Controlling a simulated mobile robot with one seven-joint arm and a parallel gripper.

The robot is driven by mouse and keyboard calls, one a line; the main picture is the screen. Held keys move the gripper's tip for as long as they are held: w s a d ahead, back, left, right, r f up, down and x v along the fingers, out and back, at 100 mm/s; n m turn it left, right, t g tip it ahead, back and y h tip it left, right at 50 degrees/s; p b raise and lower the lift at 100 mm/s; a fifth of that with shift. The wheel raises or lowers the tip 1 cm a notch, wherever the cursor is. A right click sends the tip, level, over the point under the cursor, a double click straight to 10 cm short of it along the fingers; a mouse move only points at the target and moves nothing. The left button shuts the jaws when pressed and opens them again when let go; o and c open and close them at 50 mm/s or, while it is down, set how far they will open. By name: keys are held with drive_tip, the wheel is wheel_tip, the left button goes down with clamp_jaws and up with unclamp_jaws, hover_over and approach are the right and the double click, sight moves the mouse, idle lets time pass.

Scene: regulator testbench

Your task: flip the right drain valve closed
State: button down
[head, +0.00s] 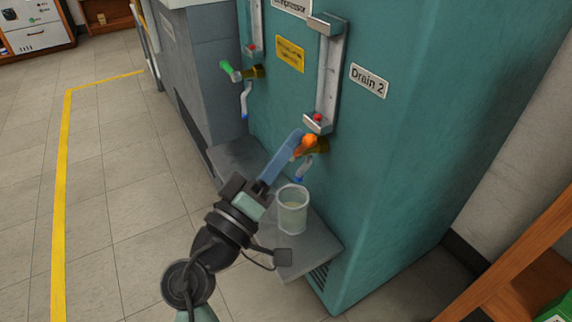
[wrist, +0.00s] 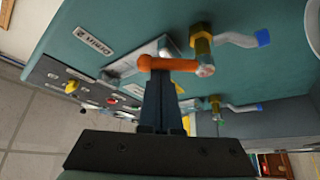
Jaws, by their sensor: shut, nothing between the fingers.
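The right drain valve, beside the "Drain 2" label (head: 369,80), has an orange handle (head: 306,145) on a brass body (head: 319,150). A short grey spout with a blue tip (head: 299,179) hangs below it. In the wrist view the orange handle (wrist: 168,64) lies crosswise just beyond my fingertips, with the brass body (wrist: 202,42) behind its right end. My gripper (head: 297,136) is shut and empty, its fingertips right beside the handle. It also shows in the wrist view (wrist: 161,82). I cannot tell whether the fingertips touch the handle.
A clear cup (head: 292,212) with some liquid stands on a grey ledge (head: 318,247) below the right spout. The left drain valve with a green handle (head: 229,70) is further back. The teal cabinet (head: 420,130) bounds the right. Tiled floor at left is clear.

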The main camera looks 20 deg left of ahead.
drive_tip(key=shift+s+d+f+b, duration=0.5)
drive_tip(key=shift+f+b, duration=0.2)
drive_tip(key=shift+b, duration=0.5)
drive_tip(key=f+b, duration=0.2)
drive_tip(key=shift+s+d+b, duration=0.35)
drive_tip(key=shift+d+f, duration=0.1)
drive_tip(key=shift+f, duration=0.25)
drive_tip(key=shift+r, duration=0.1)
